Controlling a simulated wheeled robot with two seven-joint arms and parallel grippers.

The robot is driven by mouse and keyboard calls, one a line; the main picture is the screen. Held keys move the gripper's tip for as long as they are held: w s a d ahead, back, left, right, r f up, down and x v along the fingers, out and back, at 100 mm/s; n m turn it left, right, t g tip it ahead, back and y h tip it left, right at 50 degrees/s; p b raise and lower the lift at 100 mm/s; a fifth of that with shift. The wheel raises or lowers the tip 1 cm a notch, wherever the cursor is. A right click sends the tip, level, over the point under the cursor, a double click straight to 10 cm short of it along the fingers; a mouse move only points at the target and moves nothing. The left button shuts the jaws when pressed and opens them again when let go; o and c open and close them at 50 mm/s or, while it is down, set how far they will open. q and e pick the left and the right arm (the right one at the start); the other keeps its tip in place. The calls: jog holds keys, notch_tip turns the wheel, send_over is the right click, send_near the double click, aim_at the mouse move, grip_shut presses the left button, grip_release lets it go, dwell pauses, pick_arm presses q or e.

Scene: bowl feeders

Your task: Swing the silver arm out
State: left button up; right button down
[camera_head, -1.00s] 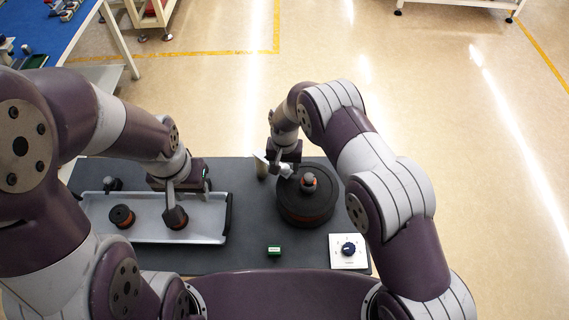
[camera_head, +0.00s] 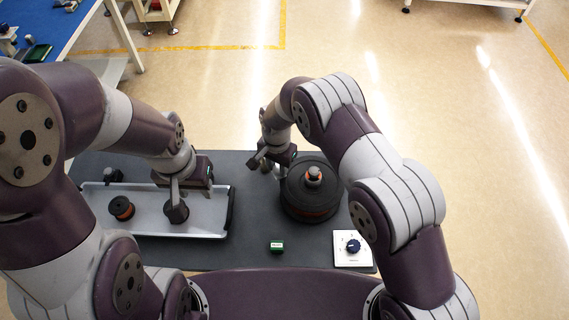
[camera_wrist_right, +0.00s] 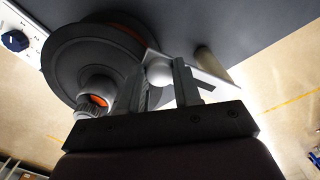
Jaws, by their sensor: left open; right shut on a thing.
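The silver arm (camera_wrist_right: 205,78) shows in the right wrist view as a pale bar with a round knob (camera_wrist_right: 159,72), running between the round dark bowl feeder (camera_wrist_right: 65,62) and a post (camera_wrist_right: 208,60). My right gripper (camera_wrist_right: 158,88) is shut on the knob, one finger on each side. In the head view my right gripper (camera_head: 262,158) is just left of the bowl feeder (camera_head: 312,205), and hides most of the silver arm. My left gripper (camera_head: 178,192) is open above a dark spool (camera_head: 176,214) on the tray; its fingertips are hard to make out.
A green block (camera_head: 276,246) and a white dial plate (camera_head: 352,259) with a blue knob are on the dark table (camera_head: 255,215). The table between tray and feeder is clear.

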pick_arm(q)
jog(key=shift+a+f+b, duration=0.3)
jog(key=shift+f+b, duration=0.45)
jog(key=shift+f, duration=0.15)
jog(key=shift+a+f+b, duration=0.3)
jog(key=shift+f+b, duration=0.45)
jog(key=shift+f, duration=0.1)
pick_arm(e)
jog(key=shift+s+a+r+m, duration=0.1)
jog(key=shift+s+a+m, duration=0.15)
jog(key=shift+a+m, duration=1.1)
jog(key=shift+s+a+r+m, duration=0.1)
jog(key=shift+s+a+m, duration=0.1)
jog(key=shift+a+m, duration=1.1)
jog(key=shift+d, duration=0.2)
jog(key=c, duration=0.8)
grip_release()
pick_arm(q)
jog(key=shift+s+a, duration=0.1)
jog(key=shift+s, duration=0.1)
pick_arm(e)
jog(key=shift+s+a, duration=0.1)
jog(key=shift+s, duration=0.05)
